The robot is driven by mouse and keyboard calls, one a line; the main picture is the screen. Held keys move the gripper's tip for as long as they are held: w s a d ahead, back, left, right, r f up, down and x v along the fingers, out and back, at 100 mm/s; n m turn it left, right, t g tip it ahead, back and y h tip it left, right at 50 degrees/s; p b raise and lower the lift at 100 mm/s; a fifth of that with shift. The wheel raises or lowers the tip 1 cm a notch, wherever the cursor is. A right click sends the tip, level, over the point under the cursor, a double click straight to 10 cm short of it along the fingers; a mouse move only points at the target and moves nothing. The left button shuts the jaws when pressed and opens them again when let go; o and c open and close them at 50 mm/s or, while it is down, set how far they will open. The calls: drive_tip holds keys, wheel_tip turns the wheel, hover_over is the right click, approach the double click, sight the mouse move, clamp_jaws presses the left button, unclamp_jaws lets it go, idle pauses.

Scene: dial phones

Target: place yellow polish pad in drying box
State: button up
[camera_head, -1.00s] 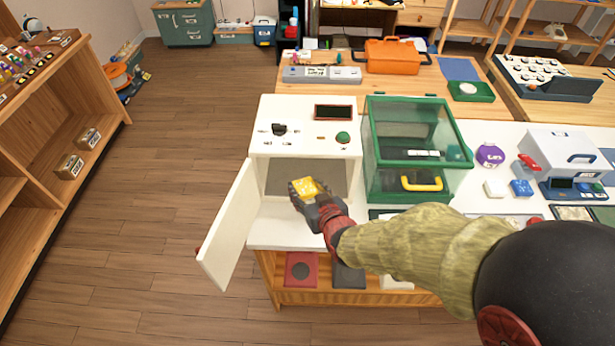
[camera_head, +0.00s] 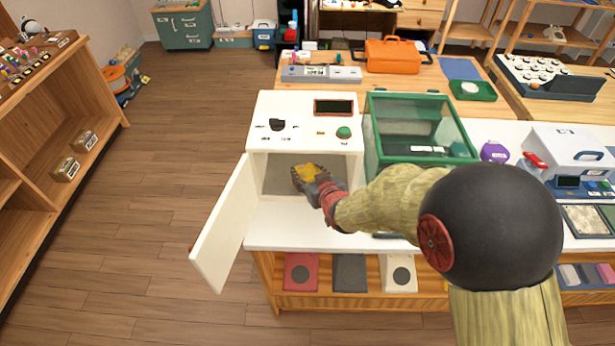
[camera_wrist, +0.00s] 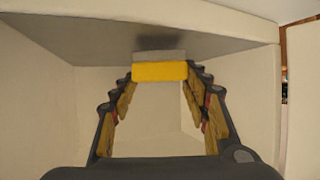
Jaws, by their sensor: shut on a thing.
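The yellow polish pad (camera_head: 307,171) is held between the fingertips of my gripper (camera_head: 306,180). In the wrist view the pad (camera_wrist: 159,71) spans the gap between both fingers of my gripper (camera_wrist: 159,78), with a grey layer along its top side. The drying box (camera_head: 262,158) is white, with a knob, a dark display and a green button on its sloped top. Its door (camera_head: 224,226) stands open to the left. My gripper and the pad are inside the box's front opening. In the wrist view the pale inner walls (camera_wrist: 50,110) surround them. Whether the pad touches any wall is unclear.
A green-framed clear case (camera_head: 418,112) stands just right of the drying box, close beside my arm. An orange toolbox (camera_head: 393,56) is on the table behind. Red, grey and white pads (camera_head: 349,272) lie on the shelf below. Floor at left is clear.

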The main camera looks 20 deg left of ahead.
drive_tip(key=shift+w+f, duration=0.2)
drive_tip(key=shift+f, duration=0.3)
drive_tip(key=shift+r, duration=0.15)
drive_tip(key=o, duration=1.1)
drive_tip(key=shift+s+d+r, duration=0.1)
drive_tip(key=shift+s+r, duration=0.1)
drive_tip(key=p+v, duration=0.3)
drive_tip(key=v, duration=0.8)
drive_tip(key=shift+s+d, duration=0.1)
drive_tip(key=shift+s, duration=0.1)
